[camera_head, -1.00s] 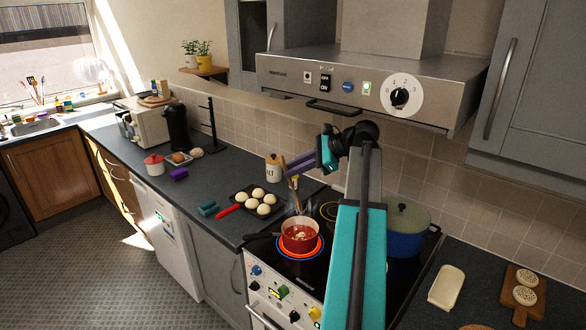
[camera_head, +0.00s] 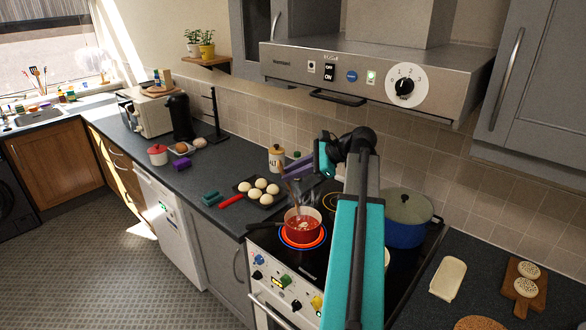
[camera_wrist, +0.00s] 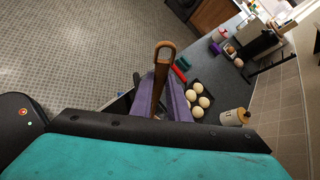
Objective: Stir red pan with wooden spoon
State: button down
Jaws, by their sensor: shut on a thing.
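The red pan (camera_head: 302,231) sits on a glowing front burner of the black hob. Its inside shows reddish contents with paler bits, and steam rises from it. My gripper (camera_head: 294,168) is above and behind the pan, its purple fingers pointing left. It is shut on the wooden spoon (camera_head: 292,190), which hangs steeply down with its lower end in the pan. The spoon's lower end is hidden in the pan's contents.
A tray of pale buns (camera_head: 259,188) lies left of the hob, with a red-handled item (camera_head: 231,201) beside it. A salt jar (camera_head: 276,158) stands behind. A blue pot (camera_head: 406,219) is right of my arm. The extractor hood (camera_head: 375,80) hangs above.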

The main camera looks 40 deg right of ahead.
notch_tip(320, 180, down, 8)
jog(key=d+b, duration=0.2)
jog(key=shift+d, duration=0.35)
dwell(0.9)
jog(key=shift+w+f, duration=0.1)
dwell(0.5)
